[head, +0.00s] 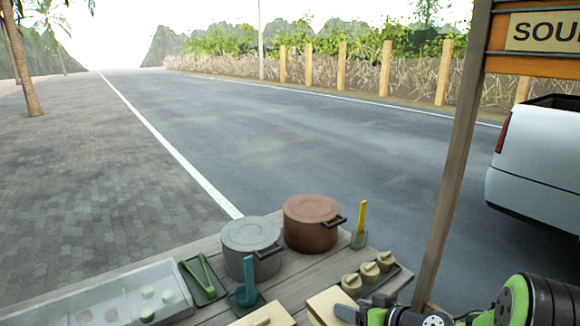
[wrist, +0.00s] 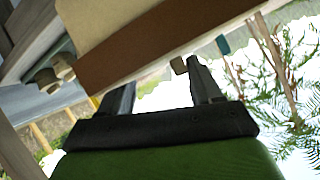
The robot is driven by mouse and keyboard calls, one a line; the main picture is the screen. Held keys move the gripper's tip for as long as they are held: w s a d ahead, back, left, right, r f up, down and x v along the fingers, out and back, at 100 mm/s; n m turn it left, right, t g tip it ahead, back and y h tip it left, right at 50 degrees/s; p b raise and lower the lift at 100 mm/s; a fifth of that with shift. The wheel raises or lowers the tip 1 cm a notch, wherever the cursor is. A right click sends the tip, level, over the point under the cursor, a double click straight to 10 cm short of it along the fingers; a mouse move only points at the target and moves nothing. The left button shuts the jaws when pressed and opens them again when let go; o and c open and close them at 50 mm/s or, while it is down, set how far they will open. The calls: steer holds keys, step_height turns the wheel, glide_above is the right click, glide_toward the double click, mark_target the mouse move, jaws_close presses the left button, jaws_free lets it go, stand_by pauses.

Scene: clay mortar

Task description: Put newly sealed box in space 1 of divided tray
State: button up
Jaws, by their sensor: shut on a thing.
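A tan box (head: 328,308) shows at the bottom of the head view, partly cut off by the frame edge. My gripper (head: 368,311) is low at its right side. In the wrist view, a large box with a tan face and a brown side (wrist: 150,50) crosses the top, close against the fingertips of my gripper (wrist: 160,88). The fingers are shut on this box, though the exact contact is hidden. I cannot tell whether its lid is sealed. No divided tray with numbered spaces can be made out.
A grey pot (head: 250,240) and a brown pot (head: 311,222) stand on the wooden counter. A dark tray (head: 398,283) holds small beige lidded pots. Green tongs (head: 205,277), a teal ladle (head: 246,285) and a clear case (head: 110,290) are left. A wooden post (head: 450,165) rises at right.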

steer(key=shift+w+a+f+m, duration=0.3)
steer(key=shift+w+f, duration=0.1)
steer(key=shift+w, duration=0.1)
steer(key=shift+w+d+f+m+t+h+p, duration=0.1)
steer(key=shift+w+f+m+t+h+p, duration=0.2)
steer(key=shift+f+m+t+h+p, duration=0.45)
steer(key=shift+f+m+h+p, duration=0.65)
steer(key=shift+f+h+p, duration=0.1)
steer(key=shift+f, duration=0.05)
steer(key=s+f+m+t+h+p, duration=0.1)
steer(key=s+f+m+h+p, duration=0.1)
steer(key=m+h+p, duration=0.1)
steer(key=shift+s+d+f+p, duration=0.1)
steer(key=shift+s+f+p, duration=0.2)
steer(key=shift+f+p, duration=0.15)
steer(key=shift+s+r+m+h+p, duration=0.15)
steer(key=shift+s+m+h+p, duration=0.55)
steer(key=shift+s, duration=0.25)
steer(key=shift+w+d, duration=0.1)
